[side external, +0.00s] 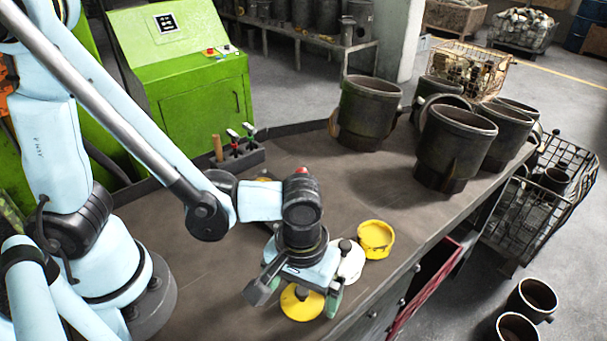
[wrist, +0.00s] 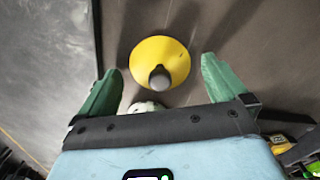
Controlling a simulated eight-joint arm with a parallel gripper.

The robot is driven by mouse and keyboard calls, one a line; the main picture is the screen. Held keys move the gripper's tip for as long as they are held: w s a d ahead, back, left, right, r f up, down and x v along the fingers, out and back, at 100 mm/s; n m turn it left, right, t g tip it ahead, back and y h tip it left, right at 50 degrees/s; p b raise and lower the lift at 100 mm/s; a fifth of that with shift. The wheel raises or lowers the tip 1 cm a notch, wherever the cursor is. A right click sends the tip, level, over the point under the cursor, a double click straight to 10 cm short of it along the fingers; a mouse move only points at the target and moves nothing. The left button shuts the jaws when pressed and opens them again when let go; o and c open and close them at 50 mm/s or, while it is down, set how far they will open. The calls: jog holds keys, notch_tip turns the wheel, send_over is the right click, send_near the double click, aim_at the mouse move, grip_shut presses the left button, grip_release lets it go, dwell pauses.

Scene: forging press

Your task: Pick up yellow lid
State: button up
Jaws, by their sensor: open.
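The yellow lid (side external: 301,304) is a round cone shape lying on the table near its front edge. In the wrist view the yellow lid (wrist: 160,54) shows its grey knob between my two green fingers. My gripper (side external: 297,297) is open and points down over the lid, partly hiding it in the side view. In the wrist view my gripper (wrist: 158,70) has a gap on both sides of the lid, and nothing is held. I cannot tell how high the fingertips are above the table.
A white lid with a dark knob (side external: 349,262) and a yellow cup-like part (side external: 376,238) stand close to the right of my gripper. Large dark pots (side external: 455,145) fill the table's far right. A small tool rack (side external: 238,155) stands at the back. The middle of the table (side external: 300,160) is mostly clear.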

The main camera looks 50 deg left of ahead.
jog(key=c, duration=1.1)
jog(key=shift+r, duration=0.15)
jog(key=shift+c, duration=0.2)
